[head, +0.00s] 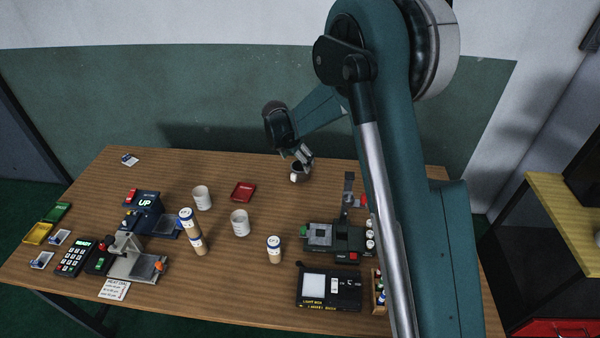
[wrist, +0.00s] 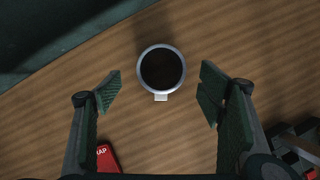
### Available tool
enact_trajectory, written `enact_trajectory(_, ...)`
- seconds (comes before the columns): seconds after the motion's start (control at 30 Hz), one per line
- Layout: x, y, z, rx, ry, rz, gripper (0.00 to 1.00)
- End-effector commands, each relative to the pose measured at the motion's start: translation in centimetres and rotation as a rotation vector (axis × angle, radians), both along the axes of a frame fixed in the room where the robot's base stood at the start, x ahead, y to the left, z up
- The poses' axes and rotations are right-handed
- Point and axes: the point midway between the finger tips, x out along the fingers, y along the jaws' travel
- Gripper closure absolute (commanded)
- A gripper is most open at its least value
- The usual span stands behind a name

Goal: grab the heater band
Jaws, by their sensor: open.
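The heater band (wrist: 161,96) looks like a round, pale metallic ring with a dark inside and a small light tab on its near side. It stands on the wooden table in the wrist view, centred between the fingertips and slightly beyond them. In the head view the band (head: 294,178) is a small pale cylinder near the table's back edge, partly covered by my gripper. My gripper (head: 305,159) is above it, pointing down. Its fingers (wrist: 160,93) are open, one on each side of the ring with a clear gap, and hold nothing.
A red tray (head: 243,192) lies to the left; it shows at the wrist view's bottom edge (wrist: 108,160). Pale cups (head: 202,198) and capped canisters (head: 274,249) stand nearer the front. A dark device (head: 338,240) and a light box (head: 329,288) are at right. Wood around the band is clear.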

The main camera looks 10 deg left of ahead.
Motion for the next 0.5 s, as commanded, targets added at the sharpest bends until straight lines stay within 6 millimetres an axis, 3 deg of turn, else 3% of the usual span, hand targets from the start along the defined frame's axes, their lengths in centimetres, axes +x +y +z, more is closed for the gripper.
enact_trajectory(0.17, 0.38, -0.25, -1.11, 0.0, 0.0, 0.0, 0.32)
enact_trajectory(0.5, 0.43, -0.28, -1.22, 0.0, 0.0, 0.0, 0.32)
